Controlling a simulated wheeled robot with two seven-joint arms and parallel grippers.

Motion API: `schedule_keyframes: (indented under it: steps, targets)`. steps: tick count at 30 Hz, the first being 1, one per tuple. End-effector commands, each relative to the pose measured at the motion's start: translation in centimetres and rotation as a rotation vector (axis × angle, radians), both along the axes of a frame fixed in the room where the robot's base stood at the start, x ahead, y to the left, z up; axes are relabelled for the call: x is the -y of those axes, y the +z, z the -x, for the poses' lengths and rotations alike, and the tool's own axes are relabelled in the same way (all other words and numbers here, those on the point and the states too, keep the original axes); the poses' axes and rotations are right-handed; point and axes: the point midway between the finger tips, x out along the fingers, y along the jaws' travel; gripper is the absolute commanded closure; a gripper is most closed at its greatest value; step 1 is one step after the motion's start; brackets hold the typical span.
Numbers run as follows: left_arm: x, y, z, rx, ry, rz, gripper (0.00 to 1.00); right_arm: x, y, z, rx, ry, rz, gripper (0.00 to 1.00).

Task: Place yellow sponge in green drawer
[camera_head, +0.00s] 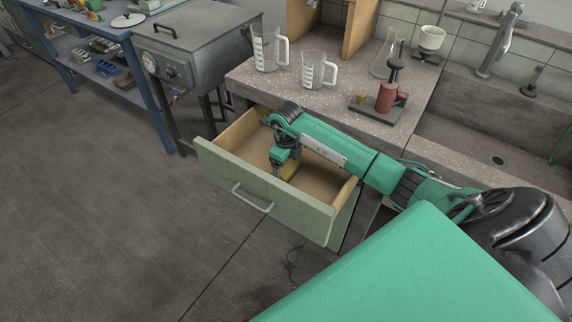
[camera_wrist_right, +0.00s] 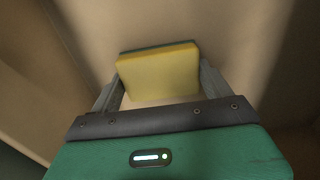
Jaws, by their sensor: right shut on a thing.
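The green drawer (camera_head: 265,194) is pulled open below the bench, with a pale handle on its front and a bare wooden inside. My right gripper (camera_head: 287,172) reaches down into the drawer. It is shut on the yellow sponge (camera_head: 290,170), which shows partly behind the gripper. In the right wrist view the sponge (camera_wrist_right: 158,75) sits between the two fingers, yellow face towards the camera with a dark green layer along its far edge. The drawer's bottom lies beyond it; I cannot tell whether the sponge touches it. My left gripper is not in view.
The concrete bench (camera_head: 345,95) above the drawer holds two glass measuring jugs (camera_head: 314,70), a flask and a red-bodied device (camera_head: 385,97). A sink (camera_head: 490,140) lies to the right. A grey metal box on a stand (camera_head: 190,45) is at the left. The floor before the drawer is clear.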

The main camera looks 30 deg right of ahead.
Motion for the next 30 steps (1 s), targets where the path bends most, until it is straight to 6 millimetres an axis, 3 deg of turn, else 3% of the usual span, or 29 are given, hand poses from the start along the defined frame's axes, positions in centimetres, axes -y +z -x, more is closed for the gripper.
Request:
schedule_keyframes:
  steps: [6, 7, 9, 19, 30]
  targets:
    - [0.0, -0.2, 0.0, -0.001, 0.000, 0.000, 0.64, 0.0, -0.4, 0.0, 0.000, 0.000, 0.000, 0.38]
    - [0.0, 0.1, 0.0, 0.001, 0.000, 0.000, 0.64, 0.0, -0.3, 0.0, 0.000, 0.000, 0.000, 0.13]
    - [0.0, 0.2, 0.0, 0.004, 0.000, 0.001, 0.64, 0.0, -0.3, 0.0, 0.000, 0.000, 0.000, 0.00]
    - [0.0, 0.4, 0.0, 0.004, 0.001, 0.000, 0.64, 0.0, 0.2, 0.0, 0.000, 0.000, 0.000, 0.00]
    - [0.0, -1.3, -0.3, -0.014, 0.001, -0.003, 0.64, 0.1, 7.7, -0.1, 0.003, 0.001, 0.003, 0.00]
